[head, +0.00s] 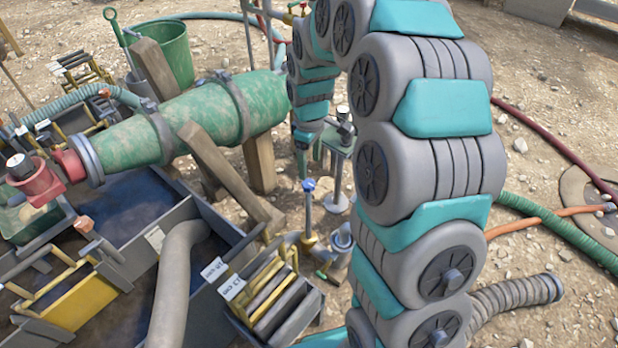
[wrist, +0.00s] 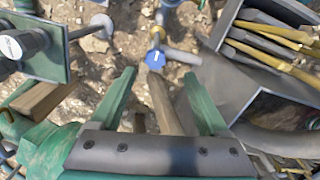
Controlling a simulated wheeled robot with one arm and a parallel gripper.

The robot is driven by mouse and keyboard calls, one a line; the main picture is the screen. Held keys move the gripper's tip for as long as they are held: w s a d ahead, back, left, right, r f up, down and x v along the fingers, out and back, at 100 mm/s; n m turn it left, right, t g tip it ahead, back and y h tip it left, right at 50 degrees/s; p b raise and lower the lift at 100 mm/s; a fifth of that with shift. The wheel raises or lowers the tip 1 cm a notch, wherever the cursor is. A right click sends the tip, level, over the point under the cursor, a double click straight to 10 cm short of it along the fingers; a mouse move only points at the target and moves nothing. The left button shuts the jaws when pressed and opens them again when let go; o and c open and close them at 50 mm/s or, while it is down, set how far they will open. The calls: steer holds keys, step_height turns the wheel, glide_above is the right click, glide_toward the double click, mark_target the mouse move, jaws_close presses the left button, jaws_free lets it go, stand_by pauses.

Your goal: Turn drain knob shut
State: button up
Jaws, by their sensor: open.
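The drain knob (wrist: 155,58) is a small blue knob with a white mark, on a pipe fitting above stony ground. My gripper (wrist: 160,74) is open and empty, with its two green fingers apart. The knob appears between and just beyond the fingertips in the wrist view, not touching either finger. In the head view the blue knob (head: 308,185) stands on a thin upright stem with a brass-coloured base. The end of my arm hangs above it there, and the fingers are hard to make out.
A grey bin of yellow-handled tools (head: 275,300) stands close below the knob in the head view. A green cylinder (head: 190,120) on wooden props lies to its left. A small green stand (head: 338,140) is just right of it. Hoses cross the gravel at right.

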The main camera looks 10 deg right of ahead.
mark_target(309, 183)
steer(key=shift+w+f, duration=0.3)
steer(key=shift+w, duration=0.05)
steer(key=shift+w+f, duration=0.15)
steer(key=shift+f, duration=0.3)
step_height(309, 183, down, 7)
steer(key=shift+p, duration=0.4)
steer(key=shift+c, duration=0.3)
jaws_close()
